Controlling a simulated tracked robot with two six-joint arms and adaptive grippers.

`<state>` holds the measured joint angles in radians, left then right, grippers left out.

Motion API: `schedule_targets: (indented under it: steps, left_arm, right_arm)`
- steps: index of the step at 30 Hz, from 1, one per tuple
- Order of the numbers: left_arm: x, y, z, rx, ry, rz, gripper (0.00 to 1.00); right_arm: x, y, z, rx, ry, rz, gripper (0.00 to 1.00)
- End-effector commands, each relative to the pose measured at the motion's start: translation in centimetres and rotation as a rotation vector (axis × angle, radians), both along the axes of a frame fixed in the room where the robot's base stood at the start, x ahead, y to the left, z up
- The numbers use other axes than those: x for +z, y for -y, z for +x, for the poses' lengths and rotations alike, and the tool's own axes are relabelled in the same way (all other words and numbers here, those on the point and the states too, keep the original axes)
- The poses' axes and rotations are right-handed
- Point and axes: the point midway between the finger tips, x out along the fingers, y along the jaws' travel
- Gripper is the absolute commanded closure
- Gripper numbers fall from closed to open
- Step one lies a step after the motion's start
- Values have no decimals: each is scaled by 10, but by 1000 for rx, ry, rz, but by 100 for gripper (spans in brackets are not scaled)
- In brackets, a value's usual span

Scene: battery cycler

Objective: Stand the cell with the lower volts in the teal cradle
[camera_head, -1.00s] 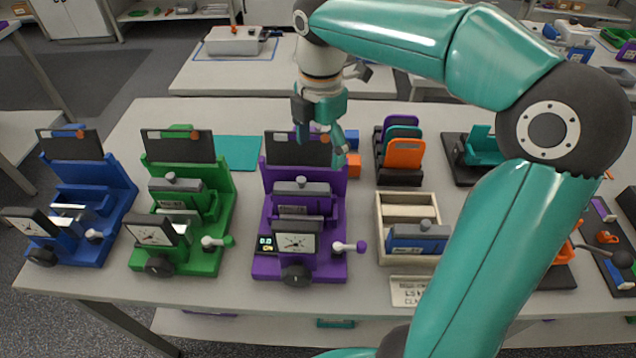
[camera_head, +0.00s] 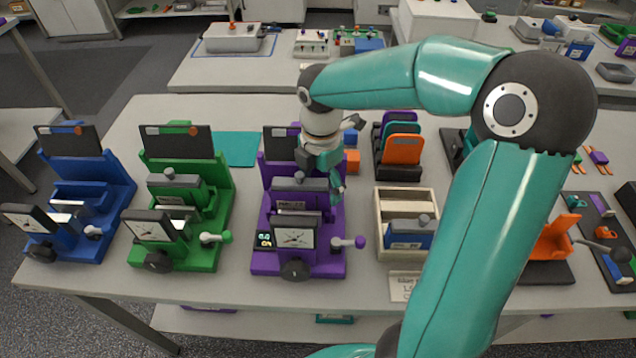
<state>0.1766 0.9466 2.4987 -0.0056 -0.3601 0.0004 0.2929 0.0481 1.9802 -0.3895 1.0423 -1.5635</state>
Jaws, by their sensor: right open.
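A grey cell (camera_head: 300,184) sits in the purple cycler (camera_head: 340,262), and a similar grey cell (camera_head: 174,181) sits in the green cycler (camera_head: 205,258). A blue cell with a grey top (camera_head: 405,233) lies in a cream divided box (camera_head: 436,200). A small display (camera_head: 264,240) on the purple cycler shows digits too small to read. My right gripper (camera_head: 336,192) is open and points down just behind the right end of the purple cycler's cell, its fingers partly hidden. The teal cradle (camera_head: 469,142) is mostly hidden behind my right arm. My left gripper is not in view.
A blue cycler (camera_head: 108,195) stands at the left. A rack of purple, teal and orange plates (camera_head: 403,150) stands behind the box. An orange cradle (camera_head: 553,240) is right of my arm. A teal mat (camera_head: 236,149) lies bare behind the green cycler.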

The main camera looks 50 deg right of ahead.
Motion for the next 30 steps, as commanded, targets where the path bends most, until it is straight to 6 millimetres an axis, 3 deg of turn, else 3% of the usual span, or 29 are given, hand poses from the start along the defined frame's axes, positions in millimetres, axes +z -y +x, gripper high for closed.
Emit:
schedule_targets:
  steps: [2, 15, 30]
  left_arm:
    - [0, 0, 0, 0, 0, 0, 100]
    - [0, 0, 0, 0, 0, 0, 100]
    - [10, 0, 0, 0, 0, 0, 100]
  right_arm:
    - [0, 0, 0, 0, 0, 0, 24]
    - [0, -1, 0, 3, -1, 0, 98]
    - [13, -1, 2, 8, 2, 0, 100]
